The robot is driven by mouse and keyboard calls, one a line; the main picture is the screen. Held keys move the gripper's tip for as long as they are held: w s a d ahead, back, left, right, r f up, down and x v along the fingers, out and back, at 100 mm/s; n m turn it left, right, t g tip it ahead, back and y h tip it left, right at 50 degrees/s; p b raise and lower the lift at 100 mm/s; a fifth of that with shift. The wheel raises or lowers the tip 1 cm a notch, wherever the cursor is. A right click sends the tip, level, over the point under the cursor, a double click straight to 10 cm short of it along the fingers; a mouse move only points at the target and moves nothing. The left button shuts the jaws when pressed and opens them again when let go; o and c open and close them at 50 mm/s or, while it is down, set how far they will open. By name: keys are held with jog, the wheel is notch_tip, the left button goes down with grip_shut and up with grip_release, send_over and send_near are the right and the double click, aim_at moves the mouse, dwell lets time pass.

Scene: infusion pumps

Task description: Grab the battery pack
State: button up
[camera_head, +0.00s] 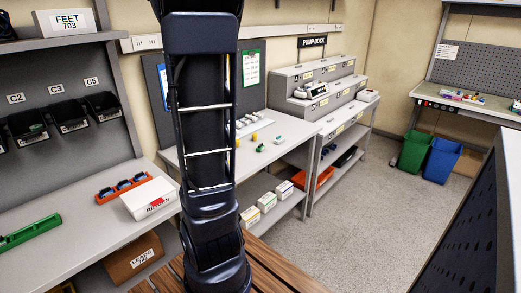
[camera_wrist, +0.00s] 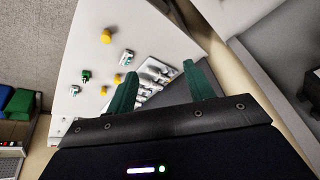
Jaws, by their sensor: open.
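No object in view can be told for sure as the battery pack. Small parts lie on the white worktable (camera_head: 283,152), among them a green-and-white piece (camera_head: 261,148) and yellow pieces. In the wrist view, my gripper (camera_wrist: 160,70) is open, with its two green fingers spread and nothing held between them. Beyond the fingers are a tray of small grey and white parts (camera_wrist: 155,76), yellow caps (camera_wrist: 106,36), a green-topped piece (camera_wrist: 86,75) and a white-and-grey piece (camera_wrist: 126,57). My gripper is not visible in the head view, where my arm covers part of the table.
A pump dock shelf (camera_head: 327,107) stands right of the worktable. On the left bench are an orange rack (camera_head: 108,195) with blue items, a white return box (camera_head: 149,199) and a green tray (camera_head: 29,235). Green (camera_head: 412,151) and blue bins (camera_head: 441,160) stand at right. The middle floor is clear.

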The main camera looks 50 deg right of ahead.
jog(key=w+d+f+m, duration=0.2)
jog(key=d+f, duration=0.2)
jog(key=d, duration=0.6)
jog(key=m+g+h, duration=0.3)
jog(key=m, duration=0.3)
send_near(260, 145)
jog(key=x, duration=0.5)
jog(key=shift+s+d, duration=0.1)
jog(key=shift+d, duration=0.25)
jog(key=shift+w+x, duration=0.15)
jog(key=shift+x, duration=1.2)
jog(key=shift+w+x, duration=0.15)
jog(key=shift+x, duration=1.2)
jog(key=shift+c, duration=0.2)
jog(key=shift+r, duration=0.1)
jog(key=c, duration=1.1)
